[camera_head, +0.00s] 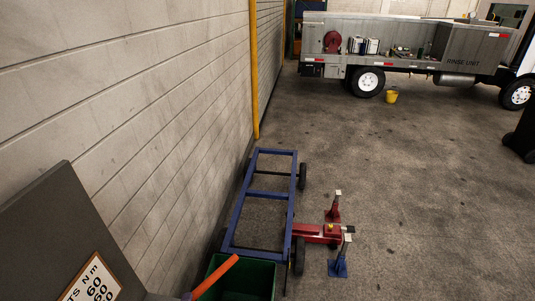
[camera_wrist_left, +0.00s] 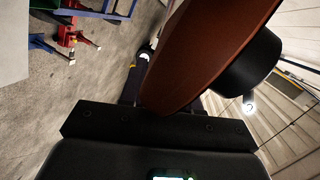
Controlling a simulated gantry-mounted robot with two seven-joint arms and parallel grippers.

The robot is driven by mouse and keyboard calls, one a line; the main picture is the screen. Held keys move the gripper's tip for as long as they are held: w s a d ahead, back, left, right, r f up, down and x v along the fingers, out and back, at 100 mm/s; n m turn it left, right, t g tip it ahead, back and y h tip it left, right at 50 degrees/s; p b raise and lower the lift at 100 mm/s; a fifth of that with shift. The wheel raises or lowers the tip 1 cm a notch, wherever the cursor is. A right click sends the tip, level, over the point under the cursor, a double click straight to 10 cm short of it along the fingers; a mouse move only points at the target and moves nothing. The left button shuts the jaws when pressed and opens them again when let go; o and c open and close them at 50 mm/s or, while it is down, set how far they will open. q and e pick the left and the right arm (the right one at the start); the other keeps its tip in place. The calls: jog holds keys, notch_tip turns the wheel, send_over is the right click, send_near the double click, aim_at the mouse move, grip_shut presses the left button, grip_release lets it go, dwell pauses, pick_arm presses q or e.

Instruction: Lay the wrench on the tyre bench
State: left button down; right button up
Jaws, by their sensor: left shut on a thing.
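The wrench shows in the head view as an orange bar (camera_head: 215,278) at the bottom edge, slanting up to the right in front of a green bin; its lower end is cut off by the frame. In the left wrist view a large orange-brown handle (camera_wrist_left: 205,50) with a black cylindrical part fills the upper middle, very close to the camera. My left gripper (camera_wrist_left: 165,100) is shut on it; the black jaw parts show below and behind the handle. The contact itself is mostly hidden. I cannot make out the tyre bench with certainty. My right gripper is not in view.
A dark grey panel (camera_head: 65,225) with a number sign (camera_head: 92,281) stands at the lower left. A green bin (camera_head: 245,279), blue frame cart (camera_head: 233,208), red jack (camera_head: 318,231) and blue stand (camera_head: 338,267) are on the floor. A truck (camera_head: 400,45) is behind.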

pick_arm(q)
jog(key=s+r+p, duration=0.4)
jog(key=r, duration=0.1)
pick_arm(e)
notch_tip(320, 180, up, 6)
pick_arm(q)
jog(key=shift+w+a, duration=0.1)
